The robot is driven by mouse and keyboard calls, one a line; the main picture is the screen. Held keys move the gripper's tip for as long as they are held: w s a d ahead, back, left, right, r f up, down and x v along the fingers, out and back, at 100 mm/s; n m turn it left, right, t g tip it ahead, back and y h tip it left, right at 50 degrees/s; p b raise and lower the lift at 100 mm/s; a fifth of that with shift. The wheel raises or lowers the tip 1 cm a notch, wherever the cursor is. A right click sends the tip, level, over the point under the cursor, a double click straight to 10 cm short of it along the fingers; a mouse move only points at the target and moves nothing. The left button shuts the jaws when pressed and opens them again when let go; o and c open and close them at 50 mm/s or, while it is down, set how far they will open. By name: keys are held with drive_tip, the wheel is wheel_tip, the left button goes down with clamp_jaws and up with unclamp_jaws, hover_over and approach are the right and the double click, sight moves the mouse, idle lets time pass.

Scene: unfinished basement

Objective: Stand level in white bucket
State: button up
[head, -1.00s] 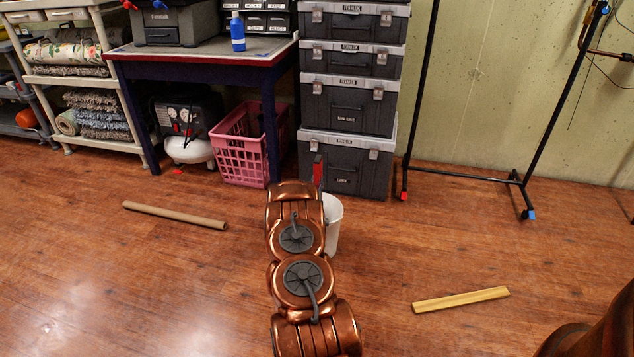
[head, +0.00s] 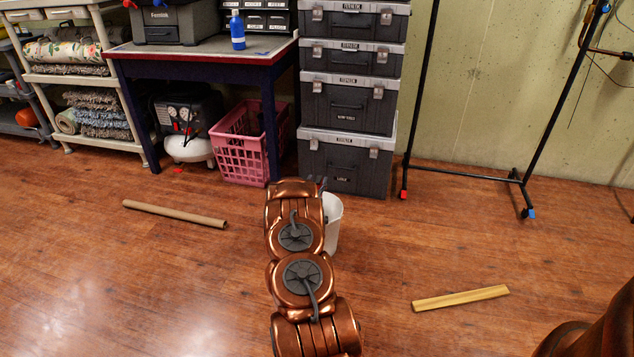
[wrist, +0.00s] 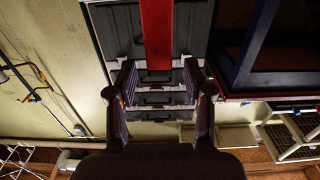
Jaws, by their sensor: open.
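The white bucket (head: 333,222) stands upright on the wood floor, just right of my arm in the head view. My arm hides its left part. A red bar, which looks like the level (wrist: 156,35), comes down from the top of the wrist view, beyond and between my fingertips. My gripper (wrist: 159,78) is open, with its fingers apart on either side and a gap to the bar. In the head view the level does not show, and my gripper is mostly hidden behind my arm. Whether the level is inside the bucket cannot be told.
Stacked grey toolboxes (head: 346,162) stand behind the bucket. A pink crate (head: 238,157) sits under the table (head: 190,63). A cardboard tube (head: 174,214) lies at left and a wooden strip (head: 461,298) at right. A black rack (head: 470,174) stands by the wall.

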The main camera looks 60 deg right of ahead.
drive_tip(key=v, duration=1.1)
drive_tip(key=shift+a, duration=0.2)
drive_tip(key=shift+s+r, duration=0.1)
drive_tip(key=shift+r, duration=0.05)
idle(0.5)
